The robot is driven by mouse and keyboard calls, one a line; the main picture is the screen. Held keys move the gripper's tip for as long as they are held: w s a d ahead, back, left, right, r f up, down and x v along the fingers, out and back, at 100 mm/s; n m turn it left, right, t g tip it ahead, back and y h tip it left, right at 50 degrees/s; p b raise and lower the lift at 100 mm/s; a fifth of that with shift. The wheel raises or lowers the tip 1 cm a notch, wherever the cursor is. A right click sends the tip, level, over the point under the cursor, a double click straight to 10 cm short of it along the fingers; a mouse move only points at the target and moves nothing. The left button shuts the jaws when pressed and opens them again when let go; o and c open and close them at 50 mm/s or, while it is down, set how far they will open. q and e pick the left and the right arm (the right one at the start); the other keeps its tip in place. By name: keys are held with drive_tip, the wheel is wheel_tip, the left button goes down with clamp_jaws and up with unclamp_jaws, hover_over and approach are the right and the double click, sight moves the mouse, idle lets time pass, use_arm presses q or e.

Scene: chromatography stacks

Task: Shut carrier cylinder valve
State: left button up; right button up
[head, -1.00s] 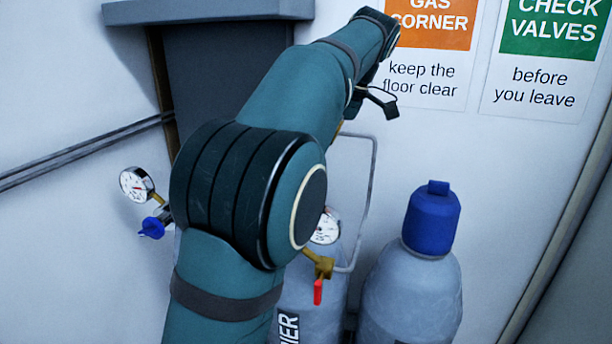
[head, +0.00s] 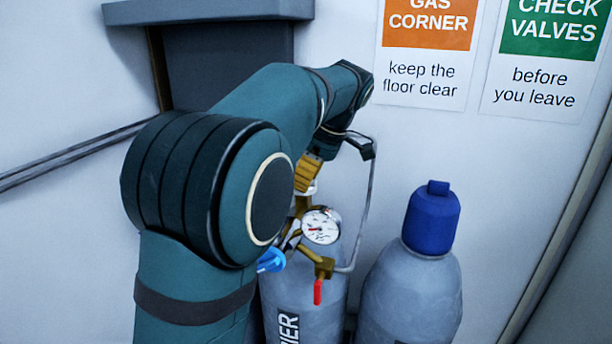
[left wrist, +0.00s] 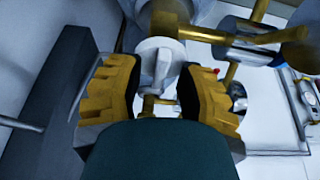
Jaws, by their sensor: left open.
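The grey carrier cylinder (head: 288,300) stands against the wall in the head view, with part of its label readable. A round gauge (head: 320,226) and a brass fitting with a red lever (head: 318,291) are at its top. My left gripper (head: 307,177) is above the cylinder top, reaching down over the valve. In the left wrist view my left gripper (left wrist: 158,85) is open. A pale grey valve knob (left wrist: 153,62) sits between its yellow-padded fingers, with gaps visible at both sides. My arm hides part of the cylinder top in the head view.
A second grey cylinder with a blue cap (head: 432,218) stands close on the right. A light blue handle (head: 271,260) shows at the carrier cylinder's left. Wall signs (head: 428,45) hang behind.

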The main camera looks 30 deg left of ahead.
use_arm(q)
clamp_jaws()
drive_tip(key=shift+m, duration=0.4)
drive_tip(key=m+b, duration=0.1)
drive_tip(key=m+t+b, duration=0.1)
drive_tip(key=m, duration=0.1)
drive_tip(key=shift+s+f+m+t, duration=0.15)
drive_tip(key=shift+m+t, duration=0.15)
drive_tip(key=m, duration=0.2)
drive_tip(key=m+t+b, duration=0.1)
drive_tip(key=m, duration=0.1)
drive_tip(key=shift+s+m+t+h, duration=0.1)
drive_tip(key=shift+m+t+h, duration=0.2)
drive_tip(key=m+t+h, duration=0.1)
drive_tip(key=m, duration=0.3)
drive_tip(key=shift+a, duration=0.15)
drive_tip(key=shift+s+m+t+h+p, duration=0.1)
drive_tip(key=shift+m+t+h+p, duration=0.25)
drive_tip(key=shift+m, duration=0.9)
drive_tip(key=shift+m+t+h+p, duration=0.15)
drive_tip(key=shift+m+h, duration=0.4)
drive_tip(key=shift+m, duration=0.7)
